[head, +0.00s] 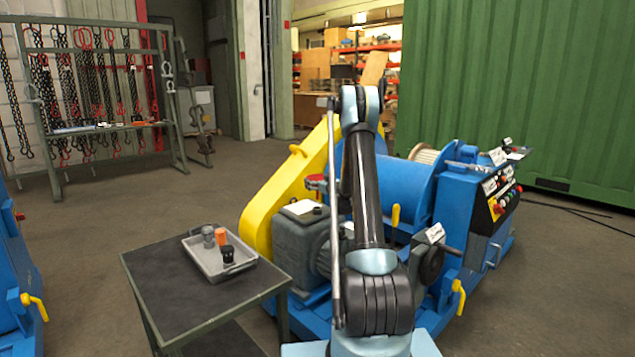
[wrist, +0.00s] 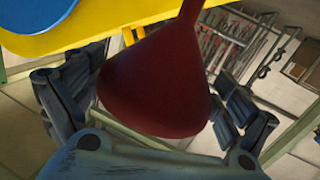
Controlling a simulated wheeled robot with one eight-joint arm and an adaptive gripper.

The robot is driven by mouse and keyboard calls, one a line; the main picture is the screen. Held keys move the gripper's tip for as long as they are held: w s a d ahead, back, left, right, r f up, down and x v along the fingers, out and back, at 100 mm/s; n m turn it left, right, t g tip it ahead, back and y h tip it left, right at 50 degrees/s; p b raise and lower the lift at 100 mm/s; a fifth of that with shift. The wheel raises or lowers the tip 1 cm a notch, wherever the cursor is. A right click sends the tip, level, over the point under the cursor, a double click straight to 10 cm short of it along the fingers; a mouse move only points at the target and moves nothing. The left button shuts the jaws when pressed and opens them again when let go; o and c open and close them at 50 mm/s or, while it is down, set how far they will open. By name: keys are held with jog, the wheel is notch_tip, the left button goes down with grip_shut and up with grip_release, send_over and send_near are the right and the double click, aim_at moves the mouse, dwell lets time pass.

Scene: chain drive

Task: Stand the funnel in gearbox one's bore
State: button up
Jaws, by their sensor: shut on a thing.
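The funnel (wrist: 155,88) is a dark red cone with a narrow stem pointing to the upper right in the wrist view. My gripper (wrist: 150,108) has its fingers on both sides of the cone and is shut on it. In the head view a small red part of the funnel (head: 316,182) shows just left of my arm, above the grey gearbox (head: 295,240); my arm hides most of the gripper. The gearbox has a pale label on top, too small to read. I cannot see its bore clearly, nor tell the gap below the funnel.
A yellow chain guard (head: 290,180) rises behind the gearbox, beside the blue winch drum (head: 405,185). A dark trolley (head: 180,285) at the front left carries a grey tray (head: 212,272) with several small items. A chain rack (head: 100,90) stands behind; floor between is clear.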

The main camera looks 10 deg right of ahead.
jog(key=shift+f, duration=3.55)
jog(key=shift+f, duration=0.25)
jog(key=o, duration=0.7)
